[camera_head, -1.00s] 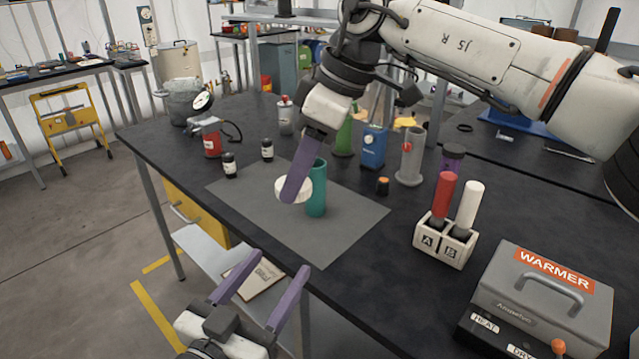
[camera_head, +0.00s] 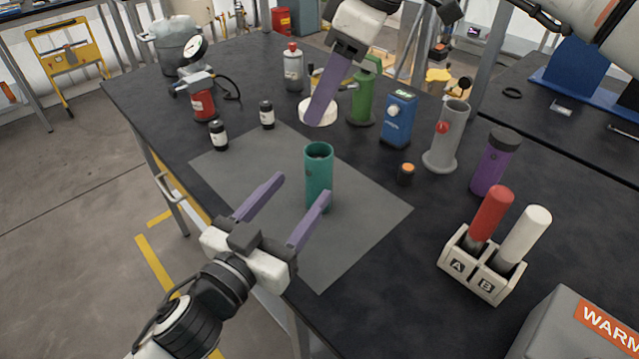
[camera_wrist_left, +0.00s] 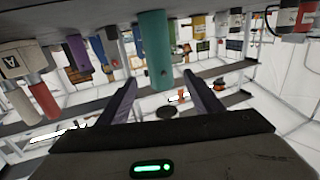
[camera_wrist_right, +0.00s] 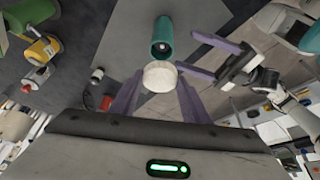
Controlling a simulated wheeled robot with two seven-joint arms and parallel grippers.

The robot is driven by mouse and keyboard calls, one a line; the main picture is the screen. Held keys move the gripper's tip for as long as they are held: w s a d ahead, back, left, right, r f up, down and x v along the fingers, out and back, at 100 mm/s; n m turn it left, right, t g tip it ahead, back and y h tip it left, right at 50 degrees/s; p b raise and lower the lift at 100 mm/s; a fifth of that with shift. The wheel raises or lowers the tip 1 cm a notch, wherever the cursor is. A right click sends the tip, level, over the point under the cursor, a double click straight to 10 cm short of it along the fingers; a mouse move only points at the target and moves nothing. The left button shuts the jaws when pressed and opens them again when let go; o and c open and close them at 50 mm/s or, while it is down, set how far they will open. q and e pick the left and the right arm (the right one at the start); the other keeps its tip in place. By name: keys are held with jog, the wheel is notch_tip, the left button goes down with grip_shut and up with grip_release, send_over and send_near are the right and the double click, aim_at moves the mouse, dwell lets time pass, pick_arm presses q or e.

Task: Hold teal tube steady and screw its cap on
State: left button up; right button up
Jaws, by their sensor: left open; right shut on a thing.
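The teal tube (camera_head: 318,168) stands upright and open-topped on the grey mat (camera_head: 350,235). My left gripper (camera_head: 303,187) is open and empty at the front edge of the mat, its fingers pointing at the tube. In the left wrist view the tube (camera_wrist_left: 155,50) lies ahead, between the lines of the fingers; one finger overlaps its lower part in the head view. My right gripper (camera_wrist_right: 158,80) is shut on the round white cap (camera_wrist_right: 160,77). The cap (camera_head: 318,112) is behind the tube in the head view, apart from it.
Two small dark bottles (camera_head: 218,135) stand at the mat's left edge. A green bottle (camera_head: 363,98), a blue device (camera_head: 398,120) and a grey cylinder (camera_head: 446,140) stand behind right. The A/B rack (camera_head: 482,268) and the warmer (camera_head: 570,335) are at front right.

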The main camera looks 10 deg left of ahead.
aim_at(329, 154)
pick_arm(q)
jog(key=x, duration=1.2)
jog(key=shift+c, duration=0.5)
grip_shut()
pick_arm(e)
jog(key=shift+f, duration=2.45)
